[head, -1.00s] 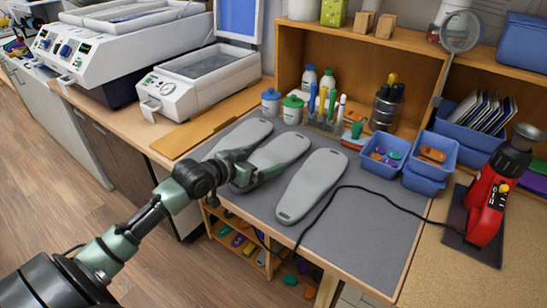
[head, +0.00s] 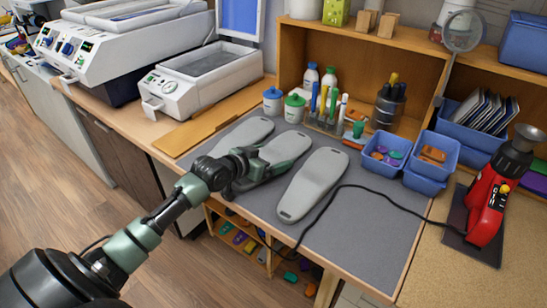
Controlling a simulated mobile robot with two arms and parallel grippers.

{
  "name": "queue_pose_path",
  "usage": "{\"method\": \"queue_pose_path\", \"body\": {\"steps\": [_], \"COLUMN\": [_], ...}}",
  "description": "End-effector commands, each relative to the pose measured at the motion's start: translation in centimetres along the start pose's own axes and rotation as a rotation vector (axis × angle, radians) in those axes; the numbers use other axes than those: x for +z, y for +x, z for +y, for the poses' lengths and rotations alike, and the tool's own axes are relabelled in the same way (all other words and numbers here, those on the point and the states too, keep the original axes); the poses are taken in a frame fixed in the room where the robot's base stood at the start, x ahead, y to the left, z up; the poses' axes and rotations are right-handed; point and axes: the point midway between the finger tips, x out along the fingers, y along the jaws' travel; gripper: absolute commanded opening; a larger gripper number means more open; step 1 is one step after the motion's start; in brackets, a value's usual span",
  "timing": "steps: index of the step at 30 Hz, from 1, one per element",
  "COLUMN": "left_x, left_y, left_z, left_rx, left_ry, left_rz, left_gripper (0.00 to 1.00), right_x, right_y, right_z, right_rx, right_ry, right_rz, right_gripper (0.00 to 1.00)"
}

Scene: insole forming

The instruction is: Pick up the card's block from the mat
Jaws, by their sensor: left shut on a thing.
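Three grey, sole-shaped blocks show on the grey mat (head: 362,238) in the head view. The left block (head: 250,132) lies at the back left, partly hidden by my arm. The middle block (head: 285,147) has its near part hidden behind my left gripper (head: 284,171). The right block (head: 313,184) lies in full view, apart from the gripper. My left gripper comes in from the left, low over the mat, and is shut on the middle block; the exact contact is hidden. Whether the block is clear of the mat cannot be told. My right gripper is out of view. No card can be made out.
A black cable (head: 385,189) runs across the mat to a red tool (head: 487,200) on the right. Blue bins (head: 385,160), jars (head: 293,108) and pens stand at the back. A white machine (head: 200,80) stands at the left. The mat's front right is clear apart from the cable.

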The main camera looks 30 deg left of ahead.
Motion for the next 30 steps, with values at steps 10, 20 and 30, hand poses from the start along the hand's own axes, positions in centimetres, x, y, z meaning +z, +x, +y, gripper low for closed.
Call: {"method": "queue_pose_path", "body": {"steps": [10, 20, 30], "left_x": [-1.8, -9.2, -16.5], "left_y": [-0.7, -3.7, -6.8], "left_z": [-0.1, -0.1, -0.1], "left_rx": [-0.001, -0.002, -0.002], "left_ry": [0.003, 0.007, 0.004], "left_rz": [0.007, 0.012, 0.008], "left_gripper": [0.28, 0.28, 0.28], "right_x": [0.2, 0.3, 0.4], "right_y": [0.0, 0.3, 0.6], "right_z": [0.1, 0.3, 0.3], "right_rx": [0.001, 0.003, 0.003], "right_ry": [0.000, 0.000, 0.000], "right_rz": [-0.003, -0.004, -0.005], "right_gripper": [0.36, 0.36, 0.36]}}
